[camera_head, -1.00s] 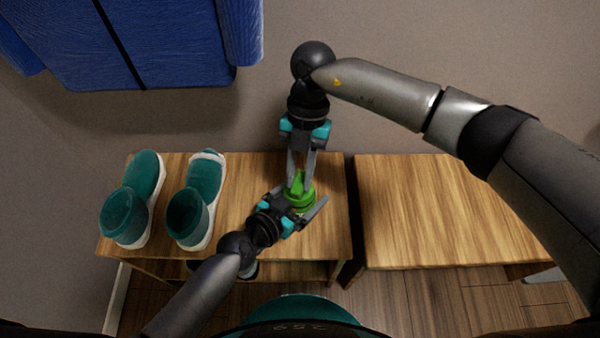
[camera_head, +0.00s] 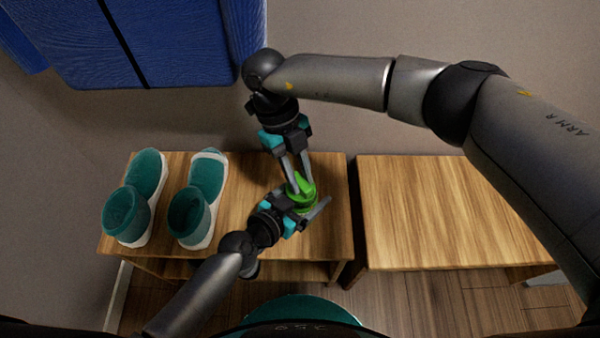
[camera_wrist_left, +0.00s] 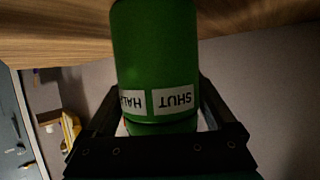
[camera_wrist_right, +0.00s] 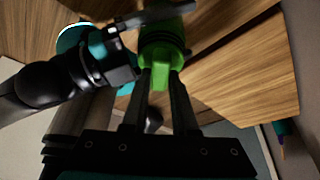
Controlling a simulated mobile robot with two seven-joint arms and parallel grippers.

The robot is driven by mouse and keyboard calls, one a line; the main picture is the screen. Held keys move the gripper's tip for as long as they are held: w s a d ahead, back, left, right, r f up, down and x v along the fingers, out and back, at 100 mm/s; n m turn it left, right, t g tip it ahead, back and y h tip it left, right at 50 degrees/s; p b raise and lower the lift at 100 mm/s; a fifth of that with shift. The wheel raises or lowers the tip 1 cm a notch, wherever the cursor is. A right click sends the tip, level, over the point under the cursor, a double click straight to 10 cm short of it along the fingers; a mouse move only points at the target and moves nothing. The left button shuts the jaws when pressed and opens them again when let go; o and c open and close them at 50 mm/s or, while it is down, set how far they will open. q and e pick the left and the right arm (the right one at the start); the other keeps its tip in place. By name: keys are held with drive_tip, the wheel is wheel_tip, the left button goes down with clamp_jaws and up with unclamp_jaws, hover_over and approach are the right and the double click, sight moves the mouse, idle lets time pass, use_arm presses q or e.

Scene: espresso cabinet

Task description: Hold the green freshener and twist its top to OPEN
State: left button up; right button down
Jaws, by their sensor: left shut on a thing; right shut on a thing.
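The green freshener (camera_head: 302,203) stands at the right side of the left wooden cabinet top. My left gripper (camera_head: 308,212) is shut around its body from the front left. My right gripper (camera_head: 298,188) comes from behind and above and is shut on the raised grip of the green top (camera_wrist_right: 160,72). In the left wrist view the freshener's green body (camera_wrist_left: 155,55) shows upside down, with white labels reading SHUT (camera_wrist_left: 174,101) and part of HALF (camera_wrist_left: 132,102). I cannot tell which label the pointer on the top faces.
Two teal and white shoes (camera_head: 135,205) (camera_head: 198,205) stand on the left of the left cabinet top (camera_head: 240,190). A second wooden cabinet (camera_head: 450,210) with a bare top is to the right, across a narrow gap. Blue cloth (camera_head: 180,45) hangs at the upper left.

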sight(299, 180)
drive_tip(key=n+t+h, duration=0.1)
drive_tip(key=n, duration=0.3)
idle(0.6)
drive_tip(key=c, duration=0.7)
unclamp_jaws()
drive_tip(key=shift+r, duration=5)
use_arm(q)
drive_tip(key=o, duration=1.6)
